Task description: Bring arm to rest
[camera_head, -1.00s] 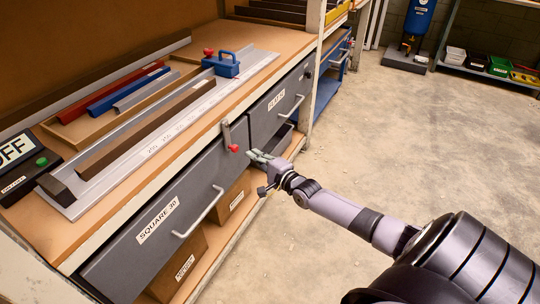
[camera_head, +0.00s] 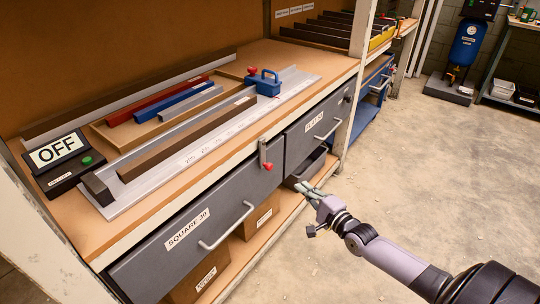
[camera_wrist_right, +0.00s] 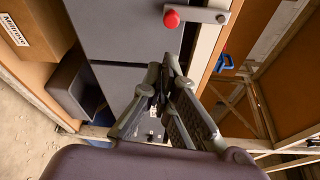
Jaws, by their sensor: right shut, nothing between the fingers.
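My right arm reaches in from the lower right in the head view. Its gripper (camera_head: 308,190) is shut and empty. It hangs in front of the bench, to the right of and below the red-knobbed latch (camera_head: 265,154) between two grey drawer fronts. In the right wrist view the shut fingers (camera_wrist_right: 166,66) point toward the grey fronts, with the red knob (camera_wrist_right: 171,18) beyond them. My left gripper is in neither current view.
The grey drawer labelled SQUARE 30 (camera_head: 150,262) and another grey drawer (camera_head: 310,128) have protruding handles. An open dark bin (camera_head: 308,166) and boxes sit below. The worktop holds bars and an OFF display (camera_head: 58,151). Concrete floor (camera_head: 440,170) at right is clear.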

